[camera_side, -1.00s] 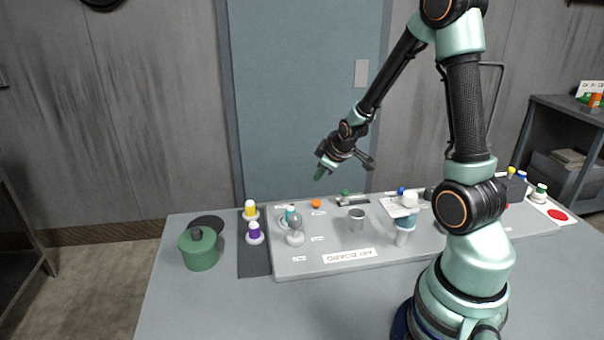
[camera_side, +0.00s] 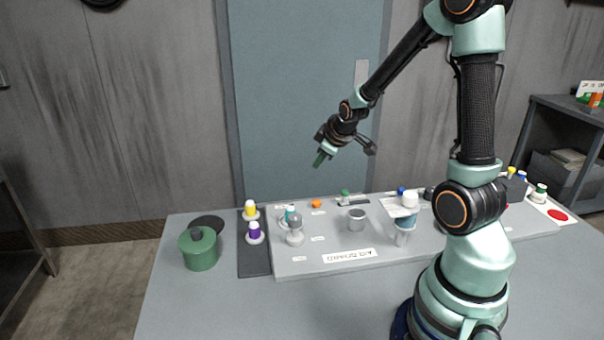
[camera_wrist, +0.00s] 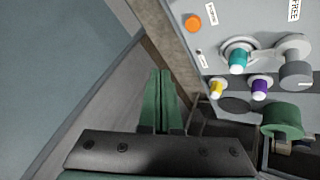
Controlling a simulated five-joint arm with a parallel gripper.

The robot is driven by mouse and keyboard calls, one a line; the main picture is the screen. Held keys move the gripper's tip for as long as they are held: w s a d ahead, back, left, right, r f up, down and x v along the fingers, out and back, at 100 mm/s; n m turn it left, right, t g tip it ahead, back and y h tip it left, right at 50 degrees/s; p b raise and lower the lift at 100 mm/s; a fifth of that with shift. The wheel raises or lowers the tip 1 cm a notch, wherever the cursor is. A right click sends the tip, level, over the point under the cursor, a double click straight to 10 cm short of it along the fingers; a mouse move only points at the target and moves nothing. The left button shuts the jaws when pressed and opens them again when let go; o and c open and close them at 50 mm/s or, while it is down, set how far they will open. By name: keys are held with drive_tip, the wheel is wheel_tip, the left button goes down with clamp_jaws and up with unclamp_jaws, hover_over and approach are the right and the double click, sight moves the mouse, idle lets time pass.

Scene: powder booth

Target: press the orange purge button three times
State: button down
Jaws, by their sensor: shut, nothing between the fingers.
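The orange purge button (camera_side: 316,203) sits near the back edge of the grey air board (camera_side: 335,264). In the wrist view the orange button (camera_wrist: 193,23) shows at the top, beside a small label whose text I cannot read for certain. My gripper (camera_side: 319,163) is in the air above the back of the board, higher than the button and apart from it. In the wrist view its two green fingers (camera_wrist: 160,102) are together, with nothing between them.
Near the button stand a teal-capped knob (camera_wrist: 238,60), yellow (camera_side: 250,208) and purple-capped pegs (camera_side: 254,231) and a grey-knobbed valve (camera_side: 295,232). A green lidded pot (camera_side: 199,251) stands at left. A metal cup (camera_side: 356,219) is mid-board. The air above is clear.

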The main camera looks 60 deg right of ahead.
sight(319, 203)
drive_tip(key=shift+f, duration=4.4)
drive_tip(key=shift+f, duration=0.15)
drive_tip(key=shift+d+f, duration=0.1)
drive_tip(key=shift+f, duration=0.2)
drive_tip(key=shift+f, duration=0.4)
drive_tip(key=shift+r, duration=0.85)
drive_tip(key=shift+r, duration=2.5)
